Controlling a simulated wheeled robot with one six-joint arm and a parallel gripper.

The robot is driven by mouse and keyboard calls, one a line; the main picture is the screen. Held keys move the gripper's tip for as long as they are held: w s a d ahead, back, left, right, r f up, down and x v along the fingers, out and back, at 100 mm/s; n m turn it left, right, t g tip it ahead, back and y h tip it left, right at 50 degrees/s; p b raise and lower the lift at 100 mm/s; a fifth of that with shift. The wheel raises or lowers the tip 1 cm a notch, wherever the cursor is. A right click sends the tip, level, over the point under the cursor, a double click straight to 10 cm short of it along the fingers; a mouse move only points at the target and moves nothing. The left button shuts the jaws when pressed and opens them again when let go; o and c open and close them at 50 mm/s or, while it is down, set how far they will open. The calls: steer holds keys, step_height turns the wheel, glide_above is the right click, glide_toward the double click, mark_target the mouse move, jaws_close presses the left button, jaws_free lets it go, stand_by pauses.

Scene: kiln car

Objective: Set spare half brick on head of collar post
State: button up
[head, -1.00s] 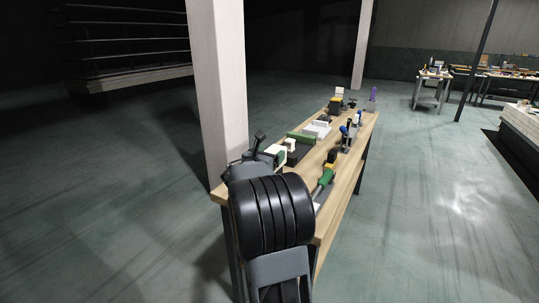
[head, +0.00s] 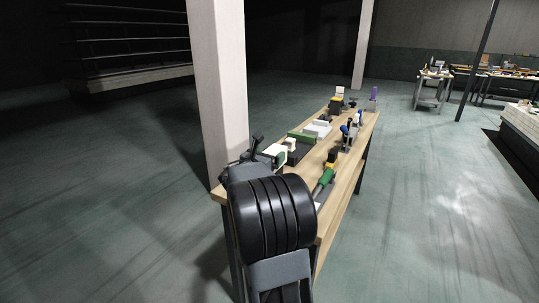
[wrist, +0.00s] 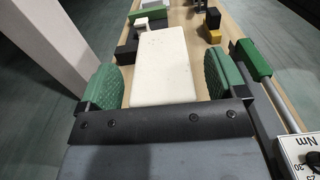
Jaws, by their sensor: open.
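A pale cream-white block, which looks like the spare half brick (wrist: 164,68), lies on the wooden bench between my gripper's fingers in the wrist view. My gripper (wrist: 163,82) is open; its green ribbed pads stand on either side of the block with a gap at each. In the head view my gripper (head: 270,156) is at the near end of the bench, mostly behind my arm. I cannot tell which thing is the collar post.
A green-handled tool (wrist: 252,60) and a dial marked Nm (wrist: 305,155) lie at the right of the wrist view. The bench (head: 326,165) holds several more items toward its far end. A pale pillar (head: 222,90) stands close on the left. Open floor lies right.

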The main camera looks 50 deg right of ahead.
steer(key=v, duration=0.6)
steer(key=shift+a, duration=0.4)
stand_by(0.8)
steer(key=shift+s, duration=0.1)
steer(key=v, duration=1.4)
